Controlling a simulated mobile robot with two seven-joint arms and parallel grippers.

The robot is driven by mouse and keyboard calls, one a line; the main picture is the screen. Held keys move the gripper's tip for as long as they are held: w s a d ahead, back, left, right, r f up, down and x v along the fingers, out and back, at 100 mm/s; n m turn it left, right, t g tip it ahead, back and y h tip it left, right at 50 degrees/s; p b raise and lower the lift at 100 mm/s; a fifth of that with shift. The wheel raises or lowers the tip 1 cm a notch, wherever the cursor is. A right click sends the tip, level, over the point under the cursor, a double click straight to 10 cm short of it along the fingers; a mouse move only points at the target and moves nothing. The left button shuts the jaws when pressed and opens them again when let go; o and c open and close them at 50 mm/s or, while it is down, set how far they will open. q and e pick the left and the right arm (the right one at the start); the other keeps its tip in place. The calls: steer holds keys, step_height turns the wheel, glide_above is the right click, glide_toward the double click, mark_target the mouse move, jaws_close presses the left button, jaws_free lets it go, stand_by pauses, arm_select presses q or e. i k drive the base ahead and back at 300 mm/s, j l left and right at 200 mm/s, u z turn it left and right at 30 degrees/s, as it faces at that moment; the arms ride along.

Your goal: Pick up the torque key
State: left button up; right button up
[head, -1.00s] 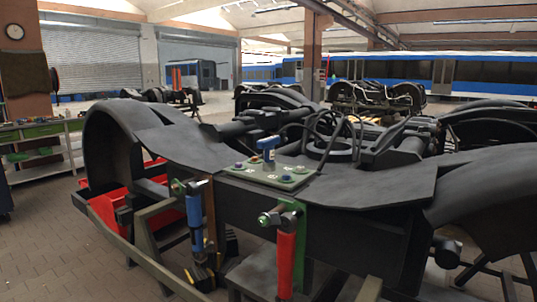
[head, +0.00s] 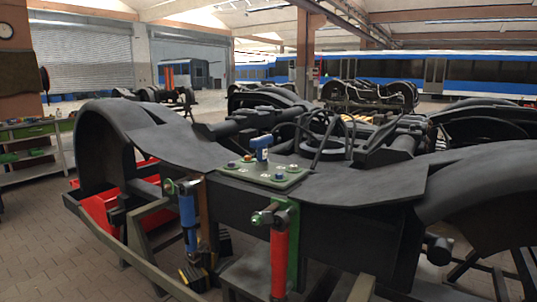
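A blue tool with a T-shaped top (head: 262,146), which looks like the torque key, stands upright on a pale green plate (head: 298,180). The plate lies on the dark frame of the bogie (head: 370,185). Several small coloured knobs or bolt heads, red and blue among them, sit on the plate around the tool. The foot of the tool is too small to make out clearly. Neither of my grippers shows in the head view.
A blue damper (head: 188,218) and a red damper (head: 279,262) hang on the bogie's near side. A red bin (head: 105,215) stands at the left. A workbench (head: 35,130) is at the far left. Brick-paved floor (head: 50,250) is free at the lower left.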

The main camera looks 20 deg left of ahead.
mark_target(261, 143)
steer(key=j+z, duration=0.2)
steer(key=z, duration=0.15)
steer(key=j+z, duration=0.2)
steer(key=z, duration=0.15)
steer(key=j+z, duration=0.2)
steer(key=z, duration=0.15)
steer(key=j+z, duration=0.15)
steer(key=j, duration=0.2)
steer(key=k+j+z, duration=0.15)
steer(key=j, duration=0.2)
steer(key=j+z, duration=0.2)
steer(key=j, duration=0.15)
steer(key=k+j, duration=0.15)
steer(key=j, duration=0.2)
steer(key=k+j, duration=0.1)
steer(key=j, duration=0.25)
steer(key=k+j+z, duration=0.1)
steer(key=j, duration=0.25)
